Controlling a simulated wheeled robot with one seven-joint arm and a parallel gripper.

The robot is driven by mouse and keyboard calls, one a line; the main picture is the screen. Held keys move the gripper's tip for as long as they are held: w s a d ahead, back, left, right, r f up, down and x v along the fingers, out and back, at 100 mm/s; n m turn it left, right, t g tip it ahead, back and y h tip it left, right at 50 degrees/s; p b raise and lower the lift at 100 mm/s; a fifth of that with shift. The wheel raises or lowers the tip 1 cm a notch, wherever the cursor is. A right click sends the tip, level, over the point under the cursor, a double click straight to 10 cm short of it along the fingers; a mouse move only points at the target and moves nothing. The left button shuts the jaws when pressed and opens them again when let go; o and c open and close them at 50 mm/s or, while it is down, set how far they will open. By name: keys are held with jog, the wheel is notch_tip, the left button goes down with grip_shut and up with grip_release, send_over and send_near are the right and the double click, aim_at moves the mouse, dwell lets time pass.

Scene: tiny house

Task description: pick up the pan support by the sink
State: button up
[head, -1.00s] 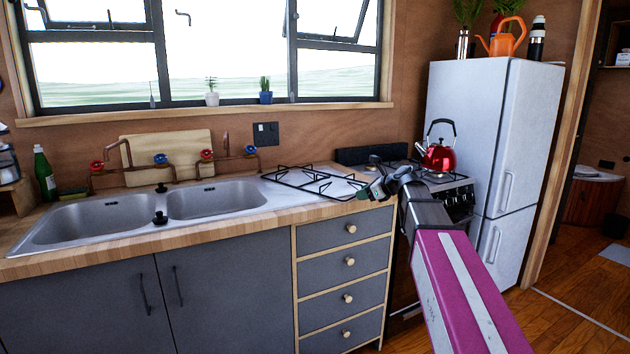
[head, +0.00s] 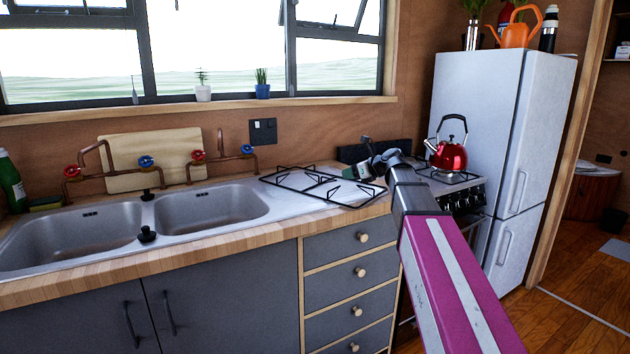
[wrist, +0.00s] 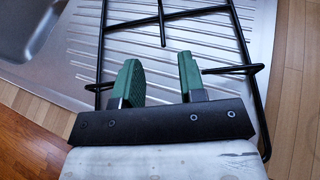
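The pan support (head: 312,184) is a black wire frame lying on the sink's metal drainboard, right of the two basins. It also shows in the wrist view (wrist: 246,55), with its bars running around and beyond my fingers. My gripper (head: 360,172) is over the right end of the pan support in the head view. In the wrist view my gripper (wrist: 160,80) has its two green fingers apart, with no bar visibly clamped between them. A bar shows on the outer side of each finger. I cannot tell whether the fingers touch the frame.
The double sink (head: 205,208) is left of the pan support. A red kettle (head: 448,156) stands on the stove (head: 455,184) to the right, beside a white fridge (head: 500,140). Copper taps (head: 220,156) rise behind the basins. Drawers (head: 345,270) are below the counter.

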jog(key=shift+w+a+f, duration=0.15)
jog(key=shift+w+a, duration=0.3)
jog(key=x, duration=1)
jog(key=shift+d, duration=0.1)
grip_shut()
dwell(1.0)
